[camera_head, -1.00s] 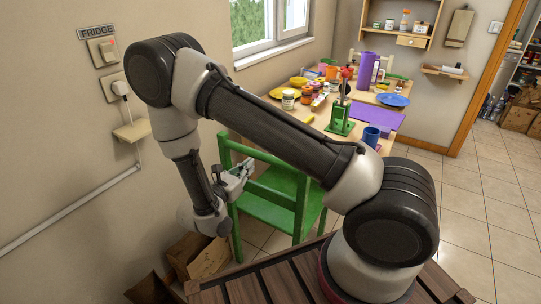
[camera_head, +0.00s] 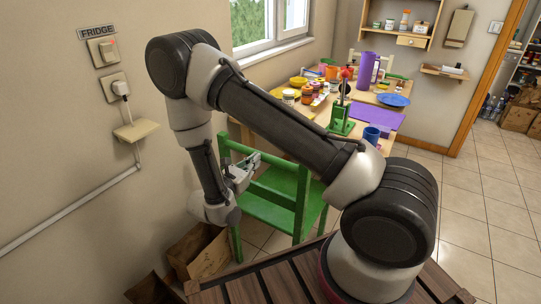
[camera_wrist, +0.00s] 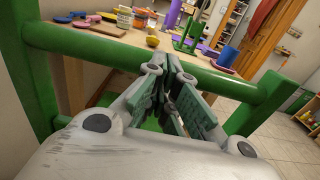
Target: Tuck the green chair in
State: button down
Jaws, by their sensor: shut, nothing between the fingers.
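The green chair (camera_head: 285,192) stands upright at the near side of the wooden table (camera_head: 262,98), its backrest toward me. Its seat shows partly behind my arm. My gripper (camera_head: 252,161) is at the backrest, near the left post, with its fingers shut and empty. In the wrist view the chair's green top rail (camera_wrist: 80,44) crosses from upper left to right, and my gripper (camera_wrist: 170,60) points at it. The fingertips overlap the rail in the picture; I cannot tell whether they touch it. My arm hides part of the backrest.
The table bears jars, a purple bottle (camera_head: 367,68), a blue plate (camera_head: 393,100), a blue mug (camera_head: 371,135) and a green stand (camera_head: 341,122). Tiled floor (camera_head: 460,190) is clear on the right.

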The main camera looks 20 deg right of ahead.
aim_at(263, 154)
jog(key=shift+x, duration=2.7)
